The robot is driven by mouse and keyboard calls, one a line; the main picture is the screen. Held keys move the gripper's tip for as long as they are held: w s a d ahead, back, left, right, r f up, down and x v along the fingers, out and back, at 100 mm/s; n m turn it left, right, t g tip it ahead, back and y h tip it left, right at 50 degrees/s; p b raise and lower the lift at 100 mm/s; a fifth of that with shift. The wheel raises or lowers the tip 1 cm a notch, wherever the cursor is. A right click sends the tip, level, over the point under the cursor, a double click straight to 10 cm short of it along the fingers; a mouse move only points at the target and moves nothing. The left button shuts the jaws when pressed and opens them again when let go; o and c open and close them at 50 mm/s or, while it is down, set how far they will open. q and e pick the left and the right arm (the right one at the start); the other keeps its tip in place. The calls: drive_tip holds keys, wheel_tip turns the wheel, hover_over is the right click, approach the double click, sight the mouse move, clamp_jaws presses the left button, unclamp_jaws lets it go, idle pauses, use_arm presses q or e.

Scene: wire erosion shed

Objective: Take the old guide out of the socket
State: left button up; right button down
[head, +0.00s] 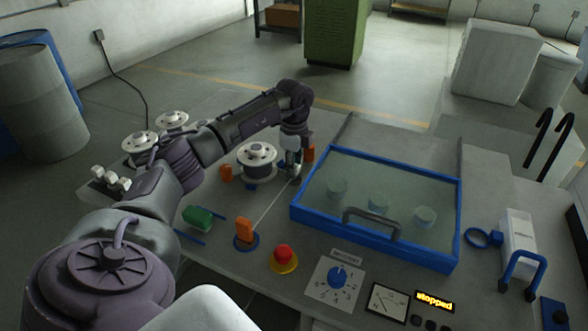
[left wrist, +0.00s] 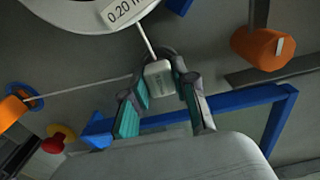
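The old guide (left wrist: 158,79) is a small pale block with faint lettering, in the middle of the left wrist view. My left gripper (left wrist: 159,82) has its teal-padded fingers on either side of it, and their tips appear to touch it. A dark curved rim behind the guide looks like the socket, mostly hidden. In the head view, my left gripper (head: 293,172) points down at the table between a white spool (head: 257,153) and the blue-framed tank cover (head: 380,258); the guide is too small to make out there. My right gripper is not in view.
A thin wire runs from the guide area to an orange piece on a blue disc (head: 245,234). A red button (head: 282,255), a dial panel (head: 335,285) and a display reading "stopped" (head: 434,301) are at the front. An orange cylinder (left wrist: 262,48) stands close by.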

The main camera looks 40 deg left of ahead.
use_arm(q)
clamp_jaws()
drive_tip(key=shift+r, duration=0.1)
